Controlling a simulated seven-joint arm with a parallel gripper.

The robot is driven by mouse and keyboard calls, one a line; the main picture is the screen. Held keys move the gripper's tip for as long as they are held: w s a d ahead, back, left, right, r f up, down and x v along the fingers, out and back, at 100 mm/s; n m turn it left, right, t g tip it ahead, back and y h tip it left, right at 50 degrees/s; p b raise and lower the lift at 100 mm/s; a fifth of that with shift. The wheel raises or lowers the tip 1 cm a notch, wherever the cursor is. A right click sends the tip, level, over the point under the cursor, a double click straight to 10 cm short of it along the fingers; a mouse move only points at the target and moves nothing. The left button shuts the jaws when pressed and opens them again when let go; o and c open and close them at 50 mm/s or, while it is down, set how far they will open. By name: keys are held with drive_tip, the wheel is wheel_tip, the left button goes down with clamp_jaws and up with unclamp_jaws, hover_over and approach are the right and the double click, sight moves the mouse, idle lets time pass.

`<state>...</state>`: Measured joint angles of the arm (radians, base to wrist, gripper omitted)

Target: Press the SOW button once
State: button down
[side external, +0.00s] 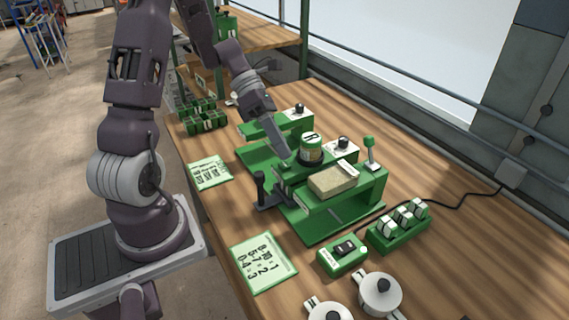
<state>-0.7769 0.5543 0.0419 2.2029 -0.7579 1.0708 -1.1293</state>
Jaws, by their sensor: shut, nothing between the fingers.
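The green seeder machine (335,207) stands in the middle of the wooden bench, with a tan block (333,180) on top. A cylinder marked R (311,150) stands behind the block. I cannot read a SOW label, so I cannot tell which control is the SOW button. Candidate controls are a black knob on a white panel (343,143) and a small green box with a black switch (345,247). My gripper (284,155) is shut and empty, pointing down just left of the R cylinder. I cannot tell whether its tip touches the machine.
A green-knobbed lever (369,142) and a black lever (260,188) rise beside the machine. A rack of white blocks (398,232), lidded round pots (378,292) and two printed cards (264,262) lie around it. A green divided tray (202,116) sits at the back left.

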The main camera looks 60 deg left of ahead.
sight(282, 162)
drive_tip(key=shift+f, duration=0.4)
drive_tip(key=shift+f, duration=0.5)
idle(0.5)
idle(0.4)
drive_tip(key=shift+r, duration=0.95)
drive_tip(key=shift+r, duration=2.5)
